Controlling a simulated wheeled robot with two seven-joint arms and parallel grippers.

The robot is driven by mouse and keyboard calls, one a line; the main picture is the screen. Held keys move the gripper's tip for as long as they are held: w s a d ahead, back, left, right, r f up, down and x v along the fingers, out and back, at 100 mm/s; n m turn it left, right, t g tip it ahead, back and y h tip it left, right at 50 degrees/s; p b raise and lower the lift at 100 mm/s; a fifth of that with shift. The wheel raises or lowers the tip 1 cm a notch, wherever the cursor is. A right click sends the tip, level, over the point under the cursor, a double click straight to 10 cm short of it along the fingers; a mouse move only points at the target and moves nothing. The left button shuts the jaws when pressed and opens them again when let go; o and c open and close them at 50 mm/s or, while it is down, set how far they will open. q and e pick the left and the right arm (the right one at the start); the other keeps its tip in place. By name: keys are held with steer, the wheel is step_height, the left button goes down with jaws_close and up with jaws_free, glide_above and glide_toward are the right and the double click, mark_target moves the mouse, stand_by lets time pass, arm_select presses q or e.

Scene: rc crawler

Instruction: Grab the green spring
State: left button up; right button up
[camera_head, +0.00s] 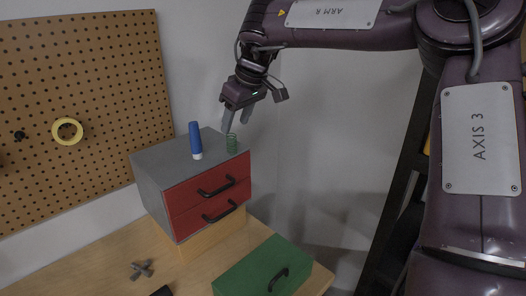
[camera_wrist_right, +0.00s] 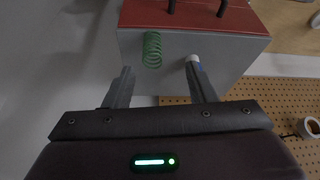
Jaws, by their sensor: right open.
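The green spring (camera_head: 232,143) stands upright on the grey top of the red drawer cabinet (camera_head: 157,180), near its right front corner. It also shows in the right wrist view (camera_wrist_right: 152,50), ahead of the fingers and left of the middle of the gap. My right gripper (camera_head: 236,120) is open and empty, its fingers pointing down just above and behind the spring. In the right wrist view both fingers (camera_wrist_right: 160,78) are apart with nothing between them. My left gripper is not in view.
A blue tube with a white end (camera_head: 195,140) stands left of the spring, close to one finger in the wrist view. A green drawer box (camera_head: 240,270) and a grey cross-shaped part (camera_head: 141,270) are on the wooden table (camera_head: 85,270). A pegboard with yellow tape (camera_head: 67,131) hangs behind.

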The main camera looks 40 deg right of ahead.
mark_target(233, 134)
steer(key=shift+w+f, duration=0.15)
steer(key=shift+f, duration=0.25)
steer(key=w+f+p, duration=0.2)
steer(key=f, duration=0.1)
steer(key=shift+w+d, duration=0.1)
steer(key=shift+d, duration=0.2)
steer(key=p+x, duration=0.2)
steer(key=x, duration=0.1)
steer(key=shift+d+f, duration=0.1)
steer(key=shift+f, duration=0.3)
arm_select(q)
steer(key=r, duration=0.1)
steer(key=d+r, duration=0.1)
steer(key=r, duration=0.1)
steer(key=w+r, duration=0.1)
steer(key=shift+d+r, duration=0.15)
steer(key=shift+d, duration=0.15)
arm_select(e)
steer(key=shift+w+f, duration=0.15)
steer(key=shift+f, duration=0.05)
steer(key=c, duration=1)
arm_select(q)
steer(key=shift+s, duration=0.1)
arm_select(e)
steer(key=shift+r, duration=0.15)
steer(key=shift+c, duration=0.2)
